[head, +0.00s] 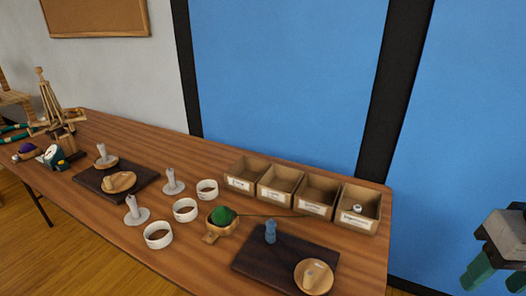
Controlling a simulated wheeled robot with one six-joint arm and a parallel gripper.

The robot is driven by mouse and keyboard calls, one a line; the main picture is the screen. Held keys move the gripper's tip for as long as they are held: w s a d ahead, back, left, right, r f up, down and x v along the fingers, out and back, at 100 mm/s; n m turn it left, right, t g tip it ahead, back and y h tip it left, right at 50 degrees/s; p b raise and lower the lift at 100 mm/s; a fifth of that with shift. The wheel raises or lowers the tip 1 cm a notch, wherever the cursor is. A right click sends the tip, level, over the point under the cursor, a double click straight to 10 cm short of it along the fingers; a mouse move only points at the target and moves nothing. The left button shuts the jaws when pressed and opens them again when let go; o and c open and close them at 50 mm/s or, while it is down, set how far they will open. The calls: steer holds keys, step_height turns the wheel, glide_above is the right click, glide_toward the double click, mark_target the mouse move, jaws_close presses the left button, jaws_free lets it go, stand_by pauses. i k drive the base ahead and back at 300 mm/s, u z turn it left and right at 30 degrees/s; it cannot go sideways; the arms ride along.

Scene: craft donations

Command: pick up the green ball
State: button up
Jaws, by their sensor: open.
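The green ball (222,214) sits in a small wooden holder (218,230) with a short handle, near the middle of the table. It looks textured, like yarn, and its lower part is hidden by the holder. A thin dark rod or needle seems to extend right from near the ball. My gripper (497,277) is at the far right edge of the view, open, with teal fingers pointing down. It is well apart from the ball and past the table's right end, partly cut off by the frame.
Wooden bins (240,184) with labels line the table's back right. White rings (158,235) and pale spindles (136,211) stand left of the ball. A dark board (262,262) holds a blue figure (270,232) and a wooden dish (314,276) in front right.

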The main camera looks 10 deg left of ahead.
mark_target(222, 216)
steer(key=k, duration=0.5)
steer(key=u, duration=2.55)
steer(key=i, duration=1.6)
steer(key=z, duration=2.55)
